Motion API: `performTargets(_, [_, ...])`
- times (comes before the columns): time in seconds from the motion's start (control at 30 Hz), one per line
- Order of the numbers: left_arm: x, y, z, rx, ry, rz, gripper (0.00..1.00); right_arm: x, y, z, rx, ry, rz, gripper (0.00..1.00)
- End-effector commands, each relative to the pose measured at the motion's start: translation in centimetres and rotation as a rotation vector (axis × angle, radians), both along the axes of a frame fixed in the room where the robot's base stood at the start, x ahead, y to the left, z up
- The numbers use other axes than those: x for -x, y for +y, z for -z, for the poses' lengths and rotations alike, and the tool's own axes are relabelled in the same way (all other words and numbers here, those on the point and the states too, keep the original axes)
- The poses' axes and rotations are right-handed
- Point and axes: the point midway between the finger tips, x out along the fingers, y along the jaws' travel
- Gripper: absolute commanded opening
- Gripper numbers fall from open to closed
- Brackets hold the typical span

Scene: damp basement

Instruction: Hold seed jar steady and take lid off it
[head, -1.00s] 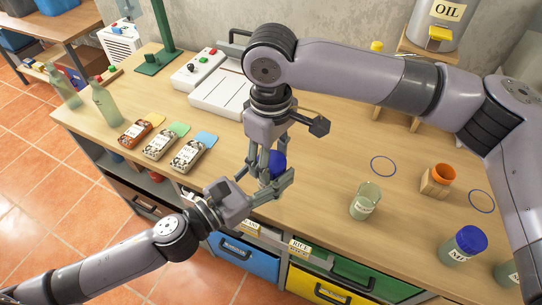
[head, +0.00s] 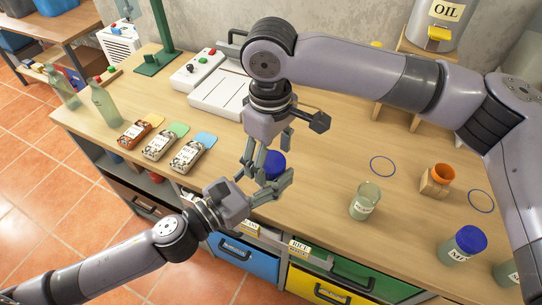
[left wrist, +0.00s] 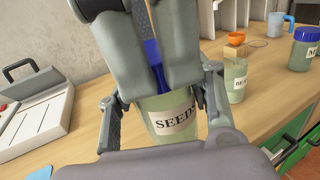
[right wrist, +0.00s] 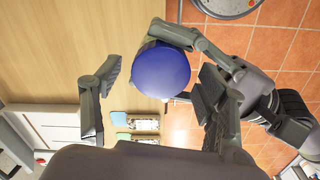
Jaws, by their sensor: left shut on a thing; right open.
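The seed jar (left wrist: 172,118) is pale green glass with a SEEDS label, upright at the front of the workbench. Its blue lid (head: 274,165) sits on top; it shows as a round disc in the right wrist view (right wrist: 160,70). My left gripper (head: 264,190) is shut on the jar from the front, one finger on each side. My right gripper (head: 268,150) is above, pointing down, open, with its fingers apart around the lid. In the left wrist view its fingers hide most of the lid. In the right wrist view the lid lies between the fingers, with gaps at the sides.
An open glass jar (head: 365,201), an orange funnel on a wooden block (head: 434,187) and a blue-lidded jar (head: 463,245) stand to the right. Seed packets (head: 188,155) lie left. A blue ring (head: 383,167) marks clear bench top.

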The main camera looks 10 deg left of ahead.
Motion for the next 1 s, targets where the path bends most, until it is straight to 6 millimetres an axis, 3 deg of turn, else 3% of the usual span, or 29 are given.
performTargets(0.3, [0.0, 0.0, -0.1, 0.001, -0.001, 0.001, 0.00, 0.0, 0.0, -3.8, 0.001, -0.001, 0.003, 0.65])
performTargets(0.57, [0.0, 0.0, -0.1, 0.001, -0.001, 0.000, 0.00, 0.1, 0.0, -7.0, 0.000, -0.002, 0.150, 0.65])
performTargets(0.67, [0.0, 0.0, -0.1, 0.001, -0.001, 0.000, 0.00, 0.1, 0.0, -6.5, 0.001, 0.001, 0.157, 0.65])
performTargets(1.0, [0.0, 0.0, -0.1, 0.001, -0.001, 0.000, 0.00, 0.1, 0.0, -1.5, 0.001, 0.002, 0.156, 0.65])
